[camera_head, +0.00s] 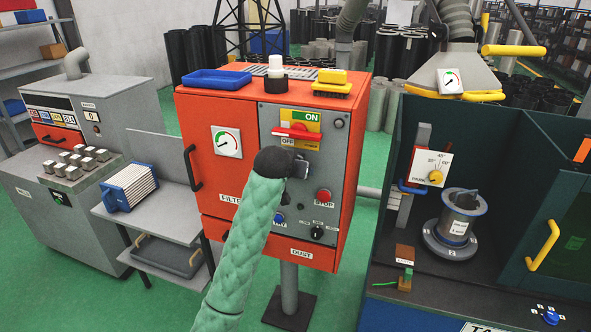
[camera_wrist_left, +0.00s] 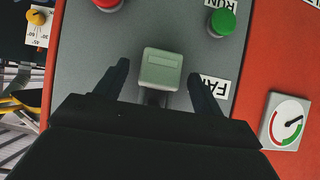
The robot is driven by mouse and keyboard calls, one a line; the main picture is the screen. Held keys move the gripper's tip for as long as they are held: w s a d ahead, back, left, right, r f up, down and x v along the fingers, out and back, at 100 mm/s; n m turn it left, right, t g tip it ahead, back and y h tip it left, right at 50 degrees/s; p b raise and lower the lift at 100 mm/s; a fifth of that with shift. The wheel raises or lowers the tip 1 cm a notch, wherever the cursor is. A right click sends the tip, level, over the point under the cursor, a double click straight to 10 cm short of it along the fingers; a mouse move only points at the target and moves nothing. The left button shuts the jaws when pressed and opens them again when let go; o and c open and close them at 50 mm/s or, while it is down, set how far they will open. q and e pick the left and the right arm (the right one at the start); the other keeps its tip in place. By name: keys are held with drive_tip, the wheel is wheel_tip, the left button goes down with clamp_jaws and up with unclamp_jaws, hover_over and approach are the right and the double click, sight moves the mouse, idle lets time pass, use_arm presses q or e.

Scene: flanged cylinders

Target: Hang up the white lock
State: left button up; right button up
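My left gripper (camera_head: 301,168), at the end of a green-sleeved arm, is in front of the orange cabinet's grey panel (camera_head: 345,160). In the left wrist view its two dark fingers (camera_wrist_left: 163,88) are spread apart. A pale grey-green block (camera_wrist_left: 161,68) with a dark stem shows between them, with a gap on each side; I cannot tell if it is a lock or part of the panel. The red switch handle (camera_head: 297,132) lies across the ON/OFF plate just above the gripper. I cannot make out a white lock for certain. My right gripper is not in view.
A blue tray (camera_head: 217,79), a white-and-black bottle (camera_head: 275,68) and a yellow brush (camera_head: 333,83) are on the cabinet. A dark bench stands right, grey consoles left.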

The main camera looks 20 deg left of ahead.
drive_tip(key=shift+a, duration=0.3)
use_arm(q)
drive_tip(key=shift+s, duration=0.1)
drive_tip(key=s+f+v, duration=0.1)
drive_tip(key=v, duration=0.6)
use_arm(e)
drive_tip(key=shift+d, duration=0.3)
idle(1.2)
use_arm(q)
drive_tip(key=shift+f, duration=0.1)
